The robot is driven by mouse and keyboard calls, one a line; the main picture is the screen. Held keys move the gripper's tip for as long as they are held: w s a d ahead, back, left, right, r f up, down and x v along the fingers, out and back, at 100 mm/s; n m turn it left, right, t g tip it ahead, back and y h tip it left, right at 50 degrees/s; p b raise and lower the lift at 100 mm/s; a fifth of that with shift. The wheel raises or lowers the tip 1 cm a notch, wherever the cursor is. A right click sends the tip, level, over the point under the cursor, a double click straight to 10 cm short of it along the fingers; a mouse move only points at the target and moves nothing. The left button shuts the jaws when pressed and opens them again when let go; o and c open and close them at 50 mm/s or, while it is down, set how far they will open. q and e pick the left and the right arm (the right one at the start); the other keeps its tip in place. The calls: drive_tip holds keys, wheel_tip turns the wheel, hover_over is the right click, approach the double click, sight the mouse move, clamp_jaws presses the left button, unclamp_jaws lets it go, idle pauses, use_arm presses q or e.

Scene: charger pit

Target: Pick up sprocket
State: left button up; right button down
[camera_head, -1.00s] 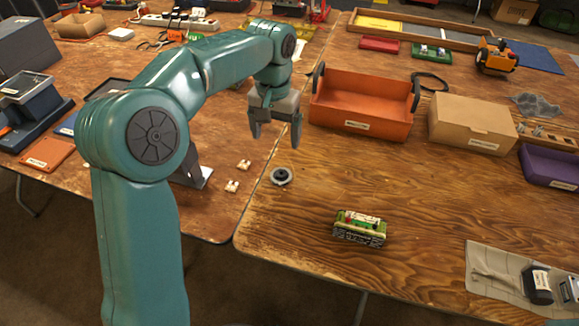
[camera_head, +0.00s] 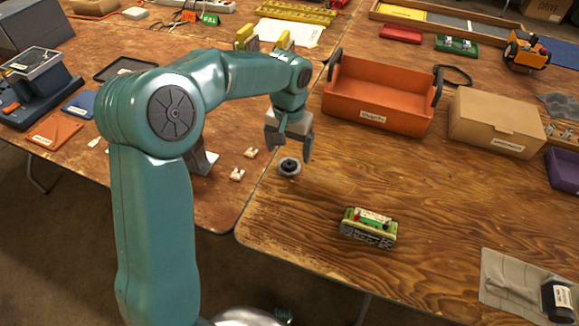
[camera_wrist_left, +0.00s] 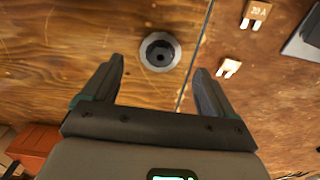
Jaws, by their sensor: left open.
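The sprocket (camera_head: 289,167) is a small grey toothed disc with a dark hub. It lies flat on the right wooden table, close to the seam between the two tables. My left gripper (camera_head: 291,153) is open just above and behind it in the head view, pointing down. In the left wrist view the sprocket (camera_wrist_left: 160,51) shows just beyond the fingertips of the left gripper (camera_wrist_left: 160,65), roughly centred between them. Nothing is between the fingers. My right gripper is not in view.
Two small fuses (camera_head: 238,174) lie left of the seam. An orange bin (camera_head: 375,114) and a cardboard box (camera_head: 492,125) stand behind to the right. A green battery-like block (camera_head: 369,228) sits in front to the right. The wood around the sprocket is mostly clear.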

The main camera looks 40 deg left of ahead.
sight(289, 160)
use_arm(q)
wheel_tip(289, 160, down, 5)
drive_tip(key=shift+w+a+f+b, duration=0.1)
drive_tip(key=shift+w+b, duration=0.05)
drive_tip(key=shift+b, duration=0.25)
drive_tip(key=c, duration=1.2)
